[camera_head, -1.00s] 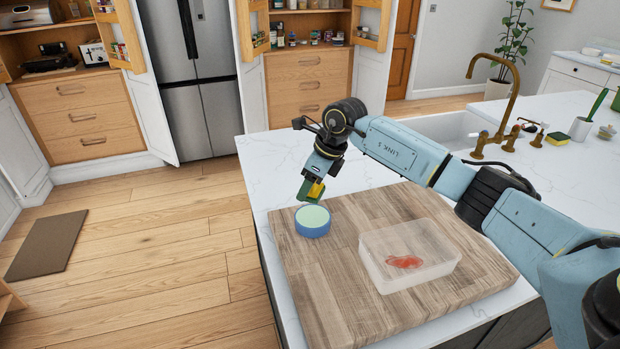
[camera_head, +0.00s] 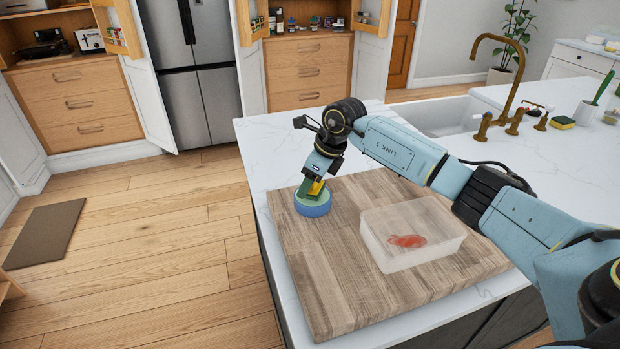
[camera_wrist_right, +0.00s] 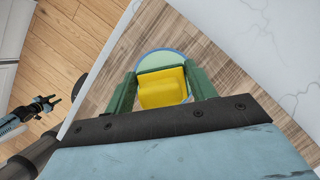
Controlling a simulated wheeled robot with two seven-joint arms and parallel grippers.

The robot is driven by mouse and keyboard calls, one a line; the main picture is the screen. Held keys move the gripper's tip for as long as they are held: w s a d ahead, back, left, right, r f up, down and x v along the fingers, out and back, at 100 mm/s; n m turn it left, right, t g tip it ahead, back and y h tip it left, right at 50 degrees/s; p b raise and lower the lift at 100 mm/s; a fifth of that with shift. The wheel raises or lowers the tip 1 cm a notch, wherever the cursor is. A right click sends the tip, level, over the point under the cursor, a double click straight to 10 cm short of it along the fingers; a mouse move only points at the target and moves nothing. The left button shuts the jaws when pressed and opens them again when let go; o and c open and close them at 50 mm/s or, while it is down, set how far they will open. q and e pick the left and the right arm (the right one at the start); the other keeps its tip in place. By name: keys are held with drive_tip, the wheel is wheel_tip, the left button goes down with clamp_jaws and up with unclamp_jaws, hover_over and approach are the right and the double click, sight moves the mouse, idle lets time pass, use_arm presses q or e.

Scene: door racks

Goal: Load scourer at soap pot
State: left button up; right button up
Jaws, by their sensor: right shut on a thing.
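My right gripper (camera_head: 316,190) is shut on a yellow and green scourer (camera_head: 316,187), pointing down over the soap pot. In the right wrist view the scourer's yellow face (camera_wrist_right: 161,90) shows between the green fingers. The soap pot (camera_head: 312,208) is a round blue dish with a pale green top, at the far left of the wooden board. The scourer is at the pot's top; whether it touches the soap is hard to tell. In the right wrist view the pot (camera_wrist_right: 160,59) shows behind the scourer. My left gripper (camera_wrist_right: 48,103) is small there, away over the floor, its fingers apart.
The wooden board (camera_head: 335,290) lies on the white island counter. A clear tub (camera_head: 415,255) with something red in it stands right of the pot. Another scourer (camera_head: 562,122) lies by the brass tap (camera_head: 510,80) and sink. The board's front left is clear.

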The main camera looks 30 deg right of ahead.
drive_tip(key=shift+f+b, duration=0.4)
drive_tip(key=shift+f, duration=0.15)
idle(1.7)
drive_tip(key=shift+r, duration=0.1)
drive_tip(key=shift+r+p, duration=2.4)
drive_tip(key=shift+r, duration=1.1)
drive_tip(key=shift+a+f, duration=0.1)
drive_tip(key=shift+a, duration=0.1)
drive_tip(key=s+a+f+n+g+h+b, duration=0.1)
drive_tip(key=s+a+n, duration=0.3)
drive_tip(key=n, duration=0.5)
drive_tip(key=s+a+f+n+g+b, duration=0.2)
drive_tip(key=s+a+n+g+b, duration=0.1)
drive_tip(key=n, duration=0.7)
drive_tip(key=s+a+f+n+g+h+b, duration=0.1)
drive_tip(key=s+a+n+g+b, duration=0.2)
drive_tip(key=s+a+n, duration=0.3)
drive_tip(key=s+n+g, duration=0.1)
drive_tip(key=n, duration=0.2)
drive_tip(key=shift+f+n+h, duration=0.3)
drive_tip(key=shift+f+n, duration=0.1)
